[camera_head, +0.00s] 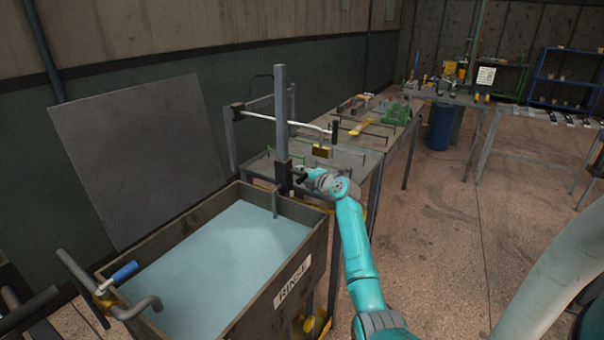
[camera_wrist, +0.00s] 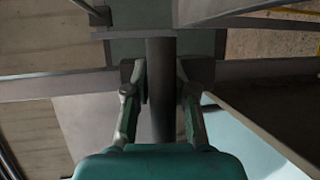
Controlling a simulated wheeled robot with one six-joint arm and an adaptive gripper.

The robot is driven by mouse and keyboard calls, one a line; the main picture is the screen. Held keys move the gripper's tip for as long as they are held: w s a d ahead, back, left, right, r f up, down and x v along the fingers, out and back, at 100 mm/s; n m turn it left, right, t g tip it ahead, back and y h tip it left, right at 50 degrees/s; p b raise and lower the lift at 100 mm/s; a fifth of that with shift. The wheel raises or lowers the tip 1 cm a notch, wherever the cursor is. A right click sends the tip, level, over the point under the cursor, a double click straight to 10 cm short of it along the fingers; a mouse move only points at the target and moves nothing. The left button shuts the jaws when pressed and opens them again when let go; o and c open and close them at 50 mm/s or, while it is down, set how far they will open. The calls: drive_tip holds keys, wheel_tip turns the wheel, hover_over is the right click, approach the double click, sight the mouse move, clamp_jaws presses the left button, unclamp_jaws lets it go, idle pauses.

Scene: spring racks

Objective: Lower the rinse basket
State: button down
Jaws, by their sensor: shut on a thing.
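The rinse tank (camera_head: 320,245), a brown open box labelled RINSE, is full of pale blue liquid (camera_head: 225,245). No basket can be made out in it. A dark upright post (camera_head: 280,105) stands at the tank's far end, with a black carriage (camera_head: 283,173) low on it. A grey hooked rod (camera_head: 275,203) hangs down over the tank's far rim. My gripper (camera_head: 303,178) is beside the carriage. In the wrist view my gripper (camera_wrist: 161,85) is shut on a dark round bar (camera_wrist: 161,65) that runs between its fingers. Its far end is hidden.
A grey panel (camera_head: 140,160) leans on the wall left of the tank. Open floor (camera_head: 450,230) lies right.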

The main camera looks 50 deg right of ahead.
drive_tip(key=c, duration=1.1)
unclamp_jaws()
drive_tip(key=shift+f, duration=0.3)
drive_tip(key=shift+r, duration=0.1)
drive_tip(key=shift+s, duration=0.15)
drive_tip(key=v, duration=1.1)
drive_tip(key=shift+s+a, duration=0.2)
drive_tip(key=shift+s, duration=0.15)
drive_tip(key=shift+r, duration=0.15)
